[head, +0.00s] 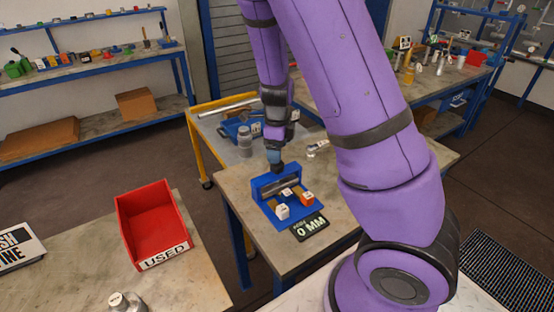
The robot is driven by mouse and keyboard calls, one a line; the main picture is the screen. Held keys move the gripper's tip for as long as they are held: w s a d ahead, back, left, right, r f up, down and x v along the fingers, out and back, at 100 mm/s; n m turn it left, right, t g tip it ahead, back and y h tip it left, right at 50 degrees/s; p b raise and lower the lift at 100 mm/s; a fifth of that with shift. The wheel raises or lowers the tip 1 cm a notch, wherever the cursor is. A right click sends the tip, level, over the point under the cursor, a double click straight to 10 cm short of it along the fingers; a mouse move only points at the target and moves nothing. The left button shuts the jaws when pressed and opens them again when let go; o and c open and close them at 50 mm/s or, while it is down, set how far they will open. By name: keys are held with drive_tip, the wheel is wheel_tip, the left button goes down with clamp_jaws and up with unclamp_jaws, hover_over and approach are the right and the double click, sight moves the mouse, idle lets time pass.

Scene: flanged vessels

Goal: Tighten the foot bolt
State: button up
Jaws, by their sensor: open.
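My purple arm reaches down over a small table (240,188). My gripper (277,168) is at the back edge of a blue fixture (268,184) on that table. Its fingers are small and dark here, with no object visible in them. The fixture holds a white piece (282,211), an orange piece (306,198) and another small pale piece between them. A black sign (310,227) reading "0 MM" lies at its front. I cannot make out which part is the foot bolt. I cannot tell whether the gripper touches the fixture.
A red bin (153,220) labelled "USED" stands on the near left table, with a metal vessel (126,302) in front. A yellow-framed cart (205,135) holds a blue tray and a grey bottle (244,141). A silver tool (318,148) lies right of the gripper.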

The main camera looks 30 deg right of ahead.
drive_tip(key=shift+r, duration=2.75)
drive_tip(key=s+a+r+n+t, duration=0.2)
drive_tip(key=s+a+r+n, duration=0.1)
drive_tip(key=s+r+n, duration=0.8)
drive_tip(key=s+a+r+n+t, duration=0.3)
drive_tip(key=s+r+n, duration=0.9)
drive_tip(key=n, duration=0.4)
drive_tip(key=shift+s+a+r, duration=0.15)
drive_tip(key=shift+s+a, duration=0.15)
drive_tip(key=shift+s, duration=0.05)
